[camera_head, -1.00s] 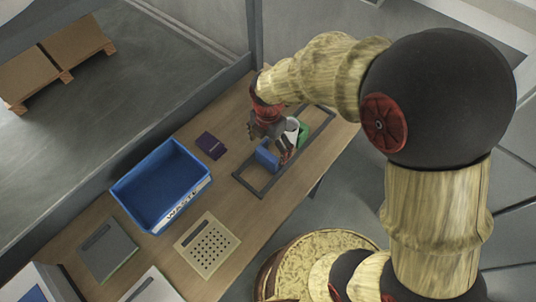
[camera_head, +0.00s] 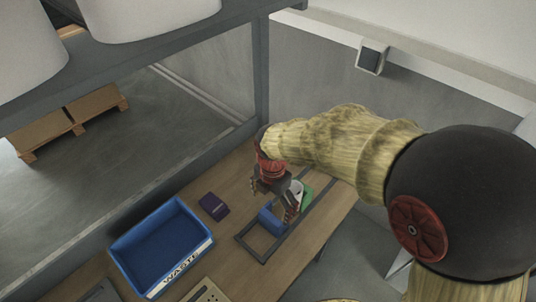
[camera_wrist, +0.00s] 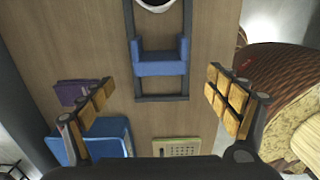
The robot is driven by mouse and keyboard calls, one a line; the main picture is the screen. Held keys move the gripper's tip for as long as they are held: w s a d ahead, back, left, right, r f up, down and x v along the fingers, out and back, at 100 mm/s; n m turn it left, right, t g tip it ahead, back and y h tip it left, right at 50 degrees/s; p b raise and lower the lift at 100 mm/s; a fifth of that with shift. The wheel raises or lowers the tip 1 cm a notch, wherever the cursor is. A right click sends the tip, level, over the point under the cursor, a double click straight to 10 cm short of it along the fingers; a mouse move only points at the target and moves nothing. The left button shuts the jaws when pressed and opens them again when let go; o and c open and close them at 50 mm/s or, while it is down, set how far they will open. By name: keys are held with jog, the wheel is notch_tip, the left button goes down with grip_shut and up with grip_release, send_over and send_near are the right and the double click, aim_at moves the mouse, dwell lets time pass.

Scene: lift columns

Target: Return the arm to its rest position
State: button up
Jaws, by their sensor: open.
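My arm reaches out over the wooden table, its red wrist low over the far part of the table. My gripper (camera_head: 273,203) points down and is open. In the wrist view, my gripper (camera_wrist: 160,84) has its padded fingers spread wide with nothing between them. A blue U-shaped holder (camera_wrist: 160,67) lies beyond the fingertips, within a dark frame, apart from the fingers. The holder (camera_head: 270,221) shows just below my gripper in the head view. A white cup (camera_head: 297,188) is partly hidden behind a finger.
A blue bin marked WASTE (camera_head: 181,270) stands on the table (camera_head: 231,229) to the left. A purple box (camera_head: 214,206) lies between it and the dark frame (camera_head: 252,249). A perforated beige plate (camera_wrist: 178,147) is nearer. A shelf post (camera_head: 260,75) rises behind my wrist.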

jog(key=shift+m, duration=0.9)
jog(key=shift+s+d+f+m, duration=0.1)
jog(key=shift+s+m, duration=0.1)
jog(key=shift+m, duration=0.7)
jog(key=s+m, duration=0.1)
jog(key=m, duration=0.1)
jog(key=s+d+m, duration=0.1)
jog(key=m, duration=0.1)
jog(key=s+m, duration=0.1)
jog(key=m, duration=0.1)
jog(key=shift+s+d+r+m+g, duration=0.2)
jog(key=shift+r+m+g, duration=0.1)
jog(key=shift+r+m, duration=0.1)
jog(key=s+d+r+m+t, duration=0.3)
jog(key=s+d+r+m, duration=0.2)
jog(key=r+m, duration=0.3)
jog(key=s+d+r+m+t, duration=0.3)
jog(key=s+d+r+m, duration=0.2)
jog(key=d+r+m, duration=0.3)
notch_tip(320, 180, up, 3)
jog(key=shift+s, duration=0.25)
